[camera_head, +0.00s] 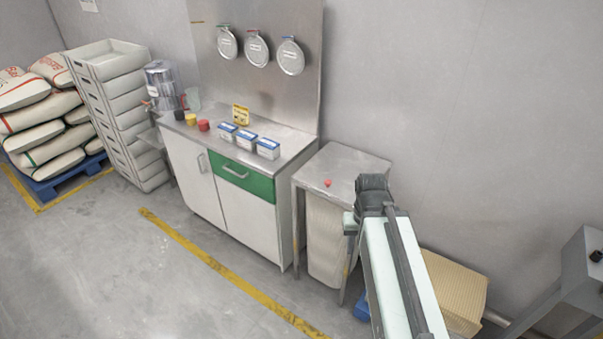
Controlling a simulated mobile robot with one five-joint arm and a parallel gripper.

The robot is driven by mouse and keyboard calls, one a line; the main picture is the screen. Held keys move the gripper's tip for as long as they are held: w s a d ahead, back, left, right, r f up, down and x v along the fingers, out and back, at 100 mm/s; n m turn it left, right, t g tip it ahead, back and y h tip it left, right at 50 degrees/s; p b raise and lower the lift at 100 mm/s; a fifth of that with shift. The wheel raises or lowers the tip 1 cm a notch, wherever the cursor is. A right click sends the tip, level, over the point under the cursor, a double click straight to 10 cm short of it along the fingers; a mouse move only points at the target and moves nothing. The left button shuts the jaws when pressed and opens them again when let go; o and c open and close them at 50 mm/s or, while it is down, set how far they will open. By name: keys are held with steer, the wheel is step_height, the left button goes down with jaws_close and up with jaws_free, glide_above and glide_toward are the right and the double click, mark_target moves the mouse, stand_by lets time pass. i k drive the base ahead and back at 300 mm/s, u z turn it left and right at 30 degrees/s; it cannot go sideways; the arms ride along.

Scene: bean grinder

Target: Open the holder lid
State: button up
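I cannot tell for certain which thing is the holder. Three round steel discs with labels hang in a row on the steel wall panel (300,105): a left disc (227,43), a middle disc (257,50) and a right disc (290,57). Each has a small coloured part at its top. Whether any has a lid that is open or shut is too small to tell. My arm (388,262) reaches up at the right of the picture, ending in view at a dark joint (375,190) beside the small steel table (352,163). My gripper is not visible.
A white cabinet (195,177) with a green drawer (236,176) stands left of the table. Stacked crates (125,115) and sacks (50,115) stand farther left. The front-left floor is clear.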

mark_target(334, 171)
steer(key=u, duration=0.2)
steer(key=i, duration=0.9)
steer(key=z, duration=0.15)
